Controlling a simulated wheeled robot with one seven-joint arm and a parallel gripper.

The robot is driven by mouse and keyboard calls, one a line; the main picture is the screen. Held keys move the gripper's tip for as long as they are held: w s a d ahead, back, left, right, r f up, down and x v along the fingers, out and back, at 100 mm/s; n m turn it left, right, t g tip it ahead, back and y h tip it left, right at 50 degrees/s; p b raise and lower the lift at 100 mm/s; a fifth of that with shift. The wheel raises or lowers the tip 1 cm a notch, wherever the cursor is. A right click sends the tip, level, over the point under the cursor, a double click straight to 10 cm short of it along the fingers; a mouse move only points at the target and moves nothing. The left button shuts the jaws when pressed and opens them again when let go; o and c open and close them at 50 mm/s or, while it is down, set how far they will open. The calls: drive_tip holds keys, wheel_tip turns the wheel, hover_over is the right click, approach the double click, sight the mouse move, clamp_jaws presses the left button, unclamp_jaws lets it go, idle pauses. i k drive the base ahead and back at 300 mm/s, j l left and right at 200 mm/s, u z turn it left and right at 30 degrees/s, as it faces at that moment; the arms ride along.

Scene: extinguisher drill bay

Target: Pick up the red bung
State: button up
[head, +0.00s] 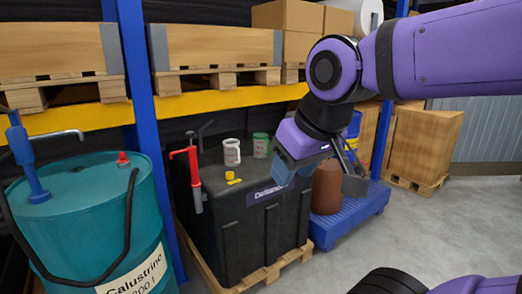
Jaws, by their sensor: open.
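The red bung (123,158) is a small red cap on the top of the teal drum (95,225), at the left of the head view. It sits near the right part of the drum's lid, apart from the blue hand pump (24,155). My gripper (320,172) hangs from my purple arm right of centre, well to the right of the bung. It is open, with nothing seen between its fingers. It is in front of the right part of the black tank and the brown drum behind, partly hiding them.
A black tank (245,215) on a pallet carries a red pump (193,170), a yellow cap (232,178), a white can (232,152) and a green can (261,146). A blue rack post (140,85) rises behind the teal drum. A black hose loops over the drum. Grey floor is clear at right.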

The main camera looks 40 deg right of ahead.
sight(123, 159)
drive_tip(key=i+u, duration=0.15)
drive_tip(key=i, duration=0.35)
drive_tip(key=i+l+u, duration=0.2)
drive_tip(key=i, duration=0.3)
drive_tip(key=i+l+u, duration=0.15)
drive_tip(key=i, duration=0.35)
drive_tip(key=i+l+u, duration=0.15)
drive_tip(key=i, duration=0.35)
